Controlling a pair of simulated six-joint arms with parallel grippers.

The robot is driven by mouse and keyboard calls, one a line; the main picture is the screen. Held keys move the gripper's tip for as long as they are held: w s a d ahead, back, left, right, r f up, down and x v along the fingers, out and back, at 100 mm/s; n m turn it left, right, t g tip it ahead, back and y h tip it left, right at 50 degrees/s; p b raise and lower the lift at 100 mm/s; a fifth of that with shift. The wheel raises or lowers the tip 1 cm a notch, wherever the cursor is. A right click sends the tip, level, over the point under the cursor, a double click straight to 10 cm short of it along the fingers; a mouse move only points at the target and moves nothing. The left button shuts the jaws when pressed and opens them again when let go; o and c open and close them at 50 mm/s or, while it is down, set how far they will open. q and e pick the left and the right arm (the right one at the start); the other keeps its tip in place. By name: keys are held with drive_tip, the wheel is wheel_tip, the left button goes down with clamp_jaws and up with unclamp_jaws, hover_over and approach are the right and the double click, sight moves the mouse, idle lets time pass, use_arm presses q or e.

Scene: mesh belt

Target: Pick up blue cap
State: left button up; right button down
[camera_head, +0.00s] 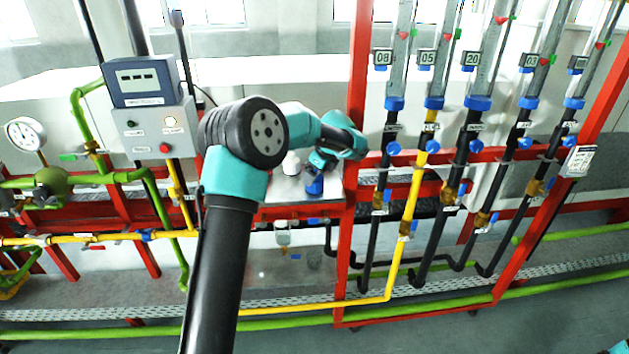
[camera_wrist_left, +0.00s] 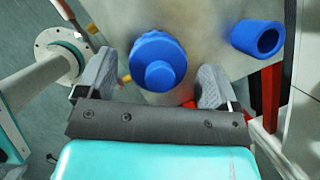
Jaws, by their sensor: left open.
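A round blue cap (camera_wrist_left: 158,62) with a raised knob sits on a grey metal surface in the left wrist view. My left gripper (camera_wrist_left: 157,66) is open, with one grey finger on either side of the cap and a visible gap to each. I cannot tell how far the fingertips are above the surface. In the head view, a blue part (camera_head: 314,185) shows just below my left gripper (camera_head: 319,166), whose fingers are mostly hidden there.
A hollow blue ring (camera_wrist_left: 258,37) lies right of the cap in the left wrist view. In the head view, a red frame post (camera_head: 346,240) and blue-fitted pipes stand right of my arm. A control box (camera_head: 150,130) stands left.

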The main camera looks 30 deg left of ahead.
use_arm(q)
drive_tip(key=shift+x, duration=0.85)
drive_tip(key=shift+c, duration=0.2)
drive_tip(key=c, duration=0.8)
drive_tip(key=shift+c, duration=0.2)
drive_tip(key=shift+r, duration=1.65)
drive_tip(key=shift+s+r, duration=0.15)
drive_tip(key=shift+r, duration=0.05)
drive_tip(key=s+d+r, duration=0.1)
drive_tip(key=s+d, duration=0.7)
drive_tip(key=s, duration=0.5)
drive_tip(key=shift+s+d, duration=0.15)
drive_tip(key=shift+d, duration=0.15)
drive_tip(key=shift+r, duration=0.15)
